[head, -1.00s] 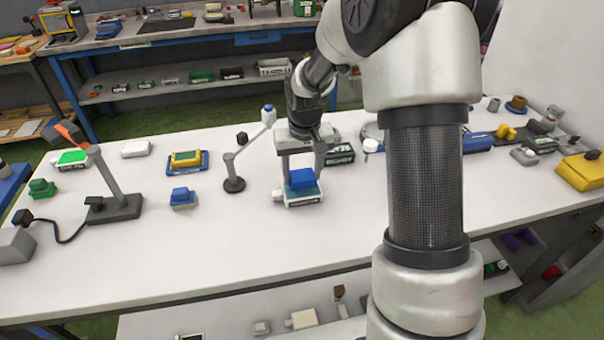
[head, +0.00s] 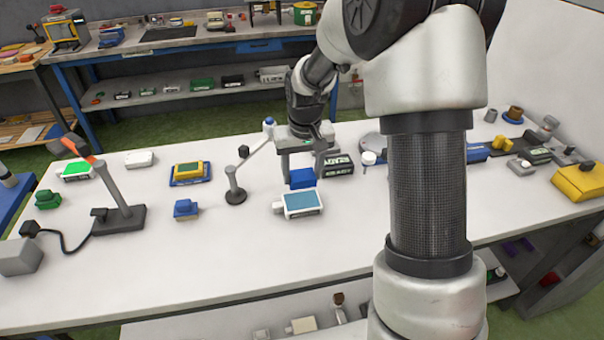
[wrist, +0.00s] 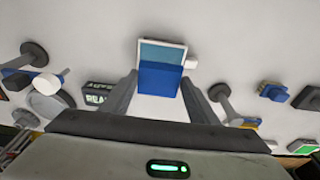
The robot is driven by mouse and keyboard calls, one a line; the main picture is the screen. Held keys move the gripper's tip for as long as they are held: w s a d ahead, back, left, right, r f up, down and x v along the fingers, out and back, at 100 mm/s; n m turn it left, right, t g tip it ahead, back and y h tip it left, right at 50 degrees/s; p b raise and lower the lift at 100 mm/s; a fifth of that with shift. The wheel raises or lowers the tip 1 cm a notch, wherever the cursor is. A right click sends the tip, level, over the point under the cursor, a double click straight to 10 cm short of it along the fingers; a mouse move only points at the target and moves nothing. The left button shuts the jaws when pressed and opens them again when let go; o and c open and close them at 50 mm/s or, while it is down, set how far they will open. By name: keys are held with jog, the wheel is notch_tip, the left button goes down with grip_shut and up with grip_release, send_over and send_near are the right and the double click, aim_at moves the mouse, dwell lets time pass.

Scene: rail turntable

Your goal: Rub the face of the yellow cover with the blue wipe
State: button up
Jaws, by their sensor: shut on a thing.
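My gripper (head: 303,174) is shut on the blue wipe (head: 302,180), a blue block that also shows between the fingers in the wrist view (wrist: 160,80). Just in front of it in the head view lies a white-framed panel (head: 301,204) with a teal-blue face. In the wrist view the wipe hides part of this panel (wrist: 162,54); I cannot tell whether they touch. A yellow piece with a greyish face (head: 189,169) sits on a blue base at the left, apart from my gripper. It may be the yellow cover; a larger yellow body (head: 578,182) stands far right.
A jointed grey stand (head: 235,190) is close left of my gripper. A black box with lettering (head: 338,166) is close right. A small blue block (head: 185,209) and a grey lamp-like stand (head: 120,215) are further left. The front of the white table (head: 240,255) is clear.

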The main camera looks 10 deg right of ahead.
jog(key=shift+f, duration=0.1)
dwell(0.3)
jog(key=b, duration=0.4)
send_over(302, 200)
jog(key=shift+s+f, duration=0.15)
jog(key=shift+f, duration=1.35)
jog(key=shift+s+f, duration=0.15)
jog(key=shift+f, duration=1.3)
jog(key=shift+f+b, duration=0.55)
jog(key=shift+b, duration=0.05)
jog(key=shift+r, duration=0.1)
jog(key=shift+r+p, duration=2.4)
jog(key=shift+r, duration=1.05)
